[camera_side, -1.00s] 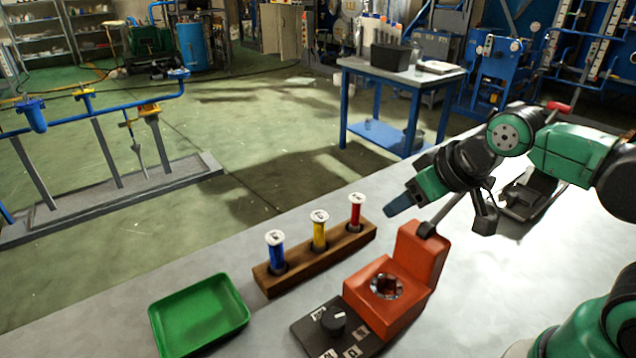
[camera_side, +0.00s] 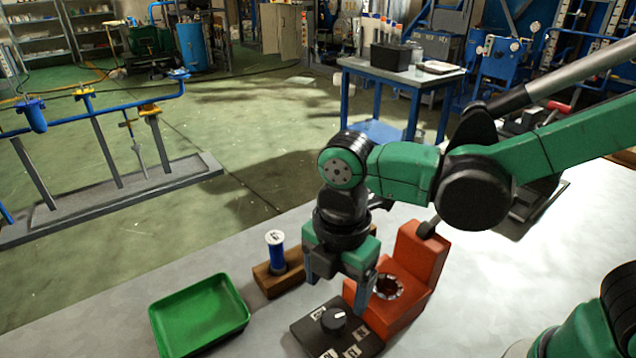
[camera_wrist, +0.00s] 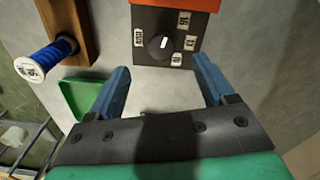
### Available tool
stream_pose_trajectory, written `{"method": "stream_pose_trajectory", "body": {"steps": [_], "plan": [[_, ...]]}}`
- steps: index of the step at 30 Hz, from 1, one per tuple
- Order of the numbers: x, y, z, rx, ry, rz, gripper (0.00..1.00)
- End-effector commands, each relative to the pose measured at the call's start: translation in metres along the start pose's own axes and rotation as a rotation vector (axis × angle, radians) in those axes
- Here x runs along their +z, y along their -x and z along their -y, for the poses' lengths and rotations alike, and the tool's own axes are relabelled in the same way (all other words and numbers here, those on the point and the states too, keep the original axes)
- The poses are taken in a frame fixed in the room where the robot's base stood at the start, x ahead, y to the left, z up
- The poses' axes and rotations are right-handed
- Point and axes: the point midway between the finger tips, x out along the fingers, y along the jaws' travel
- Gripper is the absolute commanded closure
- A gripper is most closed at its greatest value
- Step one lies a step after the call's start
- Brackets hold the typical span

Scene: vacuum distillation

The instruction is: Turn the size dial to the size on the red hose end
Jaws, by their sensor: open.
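The size dial (camera_side: 333,318) is a round black knob on the dark plate at the foot of the orange crimping machine (camera_side: 412,270). In the wrist view the dial (camera_wrist: 159,46) has a white mark pointing roughly up, with several white number labels around it, too small to read surely. My gripper (camera_side: 337,294) is open, pointing down above the dial plate; in the wrist view its blue fingers (camera_wrist: 161,68) are apart, with the dial ahead between and beyond their tips, untouched. The red hose end and the yellow one are hidden behind my arm.
A blue hose end (camera_side: 276,252) with a white labelled cap stands in the wooden rack (camera_side: 268,281), close to my gripper's left. A green tray (camera_side: 200,314) lies on the grey bench left of the dial plate. The machine's lever and orange body stand close on the right.

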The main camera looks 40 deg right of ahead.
Motion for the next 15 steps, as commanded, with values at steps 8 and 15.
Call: {"method": "stream_pose_trajectory", "body": {"steps": [8,15], "plan": [[-0.004,-0.022,0.0,-0.016,0.056,0.004,0.24],[-0.003,-0.048,0.001,-0.015,0.053,0.003,0.24]]}}
